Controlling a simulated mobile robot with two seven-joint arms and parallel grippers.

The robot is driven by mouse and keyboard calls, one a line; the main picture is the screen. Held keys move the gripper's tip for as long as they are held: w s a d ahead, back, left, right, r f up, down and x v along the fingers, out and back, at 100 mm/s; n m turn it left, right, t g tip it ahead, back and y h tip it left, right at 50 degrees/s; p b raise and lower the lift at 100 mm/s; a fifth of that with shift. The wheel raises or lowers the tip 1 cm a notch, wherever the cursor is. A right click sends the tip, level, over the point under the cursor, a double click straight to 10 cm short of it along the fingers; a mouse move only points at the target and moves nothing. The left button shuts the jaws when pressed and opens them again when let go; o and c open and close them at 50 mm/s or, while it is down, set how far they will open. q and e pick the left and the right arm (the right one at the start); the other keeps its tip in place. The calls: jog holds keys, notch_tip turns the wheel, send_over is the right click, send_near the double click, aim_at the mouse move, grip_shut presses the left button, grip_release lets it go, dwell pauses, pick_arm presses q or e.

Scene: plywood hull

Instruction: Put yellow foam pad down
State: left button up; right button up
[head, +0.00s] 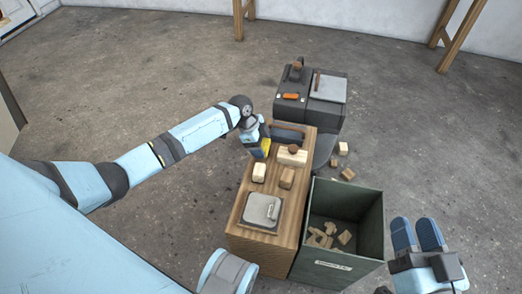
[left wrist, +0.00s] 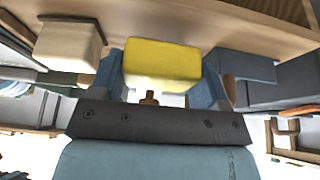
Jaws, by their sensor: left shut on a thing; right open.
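The yellow foam pad (left wrist: 160,62) is between the fingers of my left gripper (left wrist: 165,85), which is shut on it. In the head view the pad (head: 262,148) shows as a small yellow patch below my left gripper (head: 258,143), at the far left part of the wooden bench (head: 249,183). I cannot tell whether the pad touches the bench top. My right gripper (head: 418,236) is open and empty at the lower right, beside the green bin.
Several pale blocks (head: 287,178) and a wooden-handled piece (head: 292,154) sit on the bench. A grey plate (head: 262,211) lies at its near end. A green bin (head: 345,260) holding wood offcuts stands right of it. A dark machine (head: 312,94) stands behind.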

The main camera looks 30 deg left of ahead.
pick_arm(q)
jog(key=shift+f, duration=1)
pick_arm(e)
jog(key=shift+f+g, duration=0.3)
jog(key=shift+f, duration=0.3)
pick_arm(q)
jog(key=shift+f, duration=0.15)
jog(key=o, duration=0.8)
jog(key=shift+o, duration=0.2)
